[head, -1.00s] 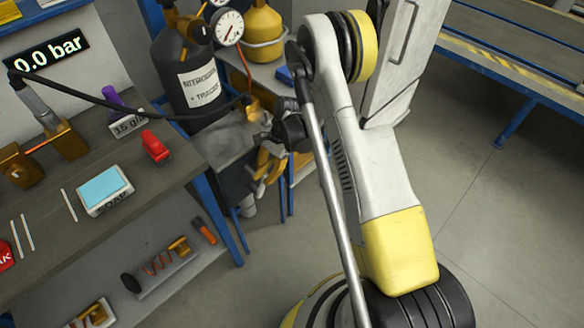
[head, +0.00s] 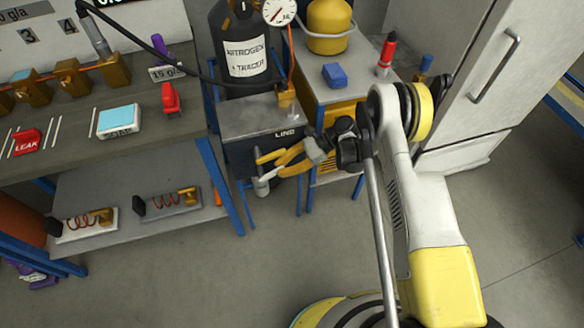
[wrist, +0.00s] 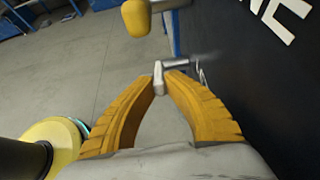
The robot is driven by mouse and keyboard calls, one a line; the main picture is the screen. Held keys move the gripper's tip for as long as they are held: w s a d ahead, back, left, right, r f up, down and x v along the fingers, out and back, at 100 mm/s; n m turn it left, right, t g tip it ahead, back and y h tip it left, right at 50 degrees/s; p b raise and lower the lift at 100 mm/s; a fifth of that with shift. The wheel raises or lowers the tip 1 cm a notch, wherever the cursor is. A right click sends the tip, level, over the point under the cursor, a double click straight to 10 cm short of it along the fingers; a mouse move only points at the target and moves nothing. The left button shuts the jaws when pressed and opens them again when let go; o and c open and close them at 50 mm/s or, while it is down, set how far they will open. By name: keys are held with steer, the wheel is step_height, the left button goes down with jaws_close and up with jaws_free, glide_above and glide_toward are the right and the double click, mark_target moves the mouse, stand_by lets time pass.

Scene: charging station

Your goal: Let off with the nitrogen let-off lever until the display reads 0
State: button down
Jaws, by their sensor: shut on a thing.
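My gripper (head: 264,165), with its yellow fingers, is low in front of the dark panel (head: 270,150) marked LINE. In the wrist view the fingertips (wrist: 162,77) close around a small silver lever (wrist: 159,78) with a crossbar running right toward the panel. A faint pale streak, like escaping gas, shows by the panel beside it. The display (head: 112,2) is cut off at the top edge of the head view, so its reading cannot be made out now. The black nitrogen bottle (head: 240,50) stands behind, with a round gauge (head: 279,11) to its right.
A workbench (head: 60,100) on the left bears brass valves, a soap box (head: 119,121) and red pieces. A blue-legged stand (head: 330,85) holds a yellow bottle (head: 328,25) and a blue block (head: 334,75). A grey cabinet (head: 470,80) is at right. Floor in front is clear.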

stand_by(0.3)
steer(key=c, duration=1.4)
jaws_free()
steer(key=shift+s+a, duration=0.1)
steer(key=v, duration=1.2)
steer(key=shift+c, duration=0.2)
